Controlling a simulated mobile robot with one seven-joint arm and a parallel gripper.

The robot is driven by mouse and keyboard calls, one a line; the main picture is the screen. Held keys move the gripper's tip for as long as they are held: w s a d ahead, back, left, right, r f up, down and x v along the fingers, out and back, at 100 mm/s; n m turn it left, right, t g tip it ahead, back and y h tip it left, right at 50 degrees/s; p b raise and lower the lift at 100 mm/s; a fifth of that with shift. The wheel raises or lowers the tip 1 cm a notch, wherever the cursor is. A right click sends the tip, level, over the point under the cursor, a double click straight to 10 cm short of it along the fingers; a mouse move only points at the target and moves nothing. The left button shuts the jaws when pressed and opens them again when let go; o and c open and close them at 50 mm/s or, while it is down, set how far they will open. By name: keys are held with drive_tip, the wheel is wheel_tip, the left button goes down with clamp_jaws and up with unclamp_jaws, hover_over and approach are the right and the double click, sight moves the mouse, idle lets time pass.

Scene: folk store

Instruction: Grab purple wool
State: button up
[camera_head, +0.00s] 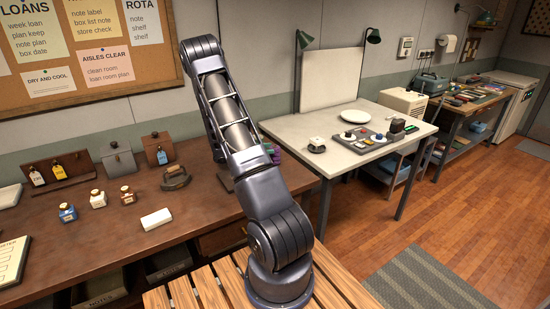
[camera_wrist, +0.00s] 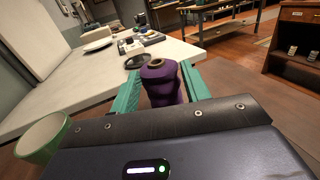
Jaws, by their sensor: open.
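The purple wool (camera_wrist: 160,88) is an upright dark purple spool with a tan ring at its top, seen in the wrist view. It stands between the two green fingers of my gripper (camera_wrist: 160,80). The fingers are apart, one on each side of it. The right finger looks very close to the wool; I cannot tell if it touches. The lower part of the wool is hidden by my gripper body. In the head view my arm hides most of this spot; only a small patch of purple and green shows beside the arm.
A green cup (camera_wrist: 42,137) with a pale inside stands to the left in the wrist view. A pale table (camera_head: 345,162) holds a white plate (camera_head: 356,116) and a grey tray. The brown desk (camera_head: 120,235) holds small bottles, a white block (camera_head: 156,219) and a dark iron-like item (camera_head: 176,179).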

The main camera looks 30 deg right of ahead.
sight(274, 147)
drive_tip(key=x, duration=0.3)
drive_tip(key=shift+d+r, duration=0.1)
drive_tip(key=shift+d, duration=0.35)
clamp_jaws()
